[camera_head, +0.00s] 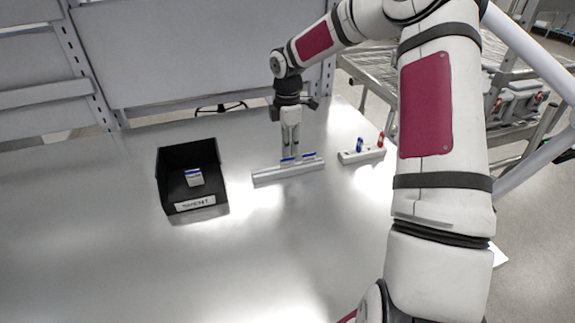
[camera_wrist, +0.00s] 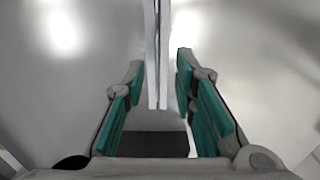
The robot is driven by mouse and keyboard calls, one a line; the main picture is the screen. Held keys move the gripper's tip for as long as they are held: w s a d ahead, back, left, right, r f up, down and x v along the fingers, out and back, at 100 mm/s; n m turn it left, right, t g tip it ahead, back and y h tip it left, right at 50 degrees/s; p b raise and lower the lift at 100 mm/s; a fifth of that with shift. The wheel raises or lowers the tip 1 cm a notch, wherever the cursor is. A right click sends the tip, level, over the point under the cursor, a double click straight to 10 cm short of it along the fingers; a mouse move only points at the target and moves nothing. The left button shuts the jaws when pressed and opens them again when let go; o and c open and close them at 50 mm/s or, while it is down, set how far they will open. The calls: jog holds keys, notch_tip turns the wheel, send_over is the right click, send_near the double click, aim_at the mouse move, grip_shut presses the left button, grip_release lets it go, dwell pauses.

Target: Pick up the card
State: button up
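Two small white cards with blue tops show at the light grey rail (camera_head: 272,177) in the head view, a left card (camera_head: 287,160) and a right card (camera_head: 308,156). Another white and blue card (camera_head: 194,177) is inside the black bin (camera_head: 174,162). My gripper (camera_head: 289,152) points down just behind the rail's middle, close to the left card. In the wrist view its teal-padded fingers (camera_wrist: 160,62) are apart, with a thin grey upright strip (camera_wrist: 157,50) between them. I cannot tell whether this is the rail or a card. No clear contact shows.
A second short rail (camera_head: 362,155) with a blue piece (camera_head: 360,144) and a red piece (camera_head: 381,139) stands to the right. The metal table (camera_head: 110,250) is clear at front and left. Grey panels (camera_head: 200,50) stand behind; a wire rack (camera_head: 375,70) is at the right.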

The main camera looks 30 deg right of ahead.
aim_at(288, 159)
jog(key=shift+w+f+p, duration=0.15)
jog(key=shift+f+p, duration=0.3)
jog(key=shift+f, duration=2.4)
jog(key=shift+d, duration=0.1)
grip_shut()
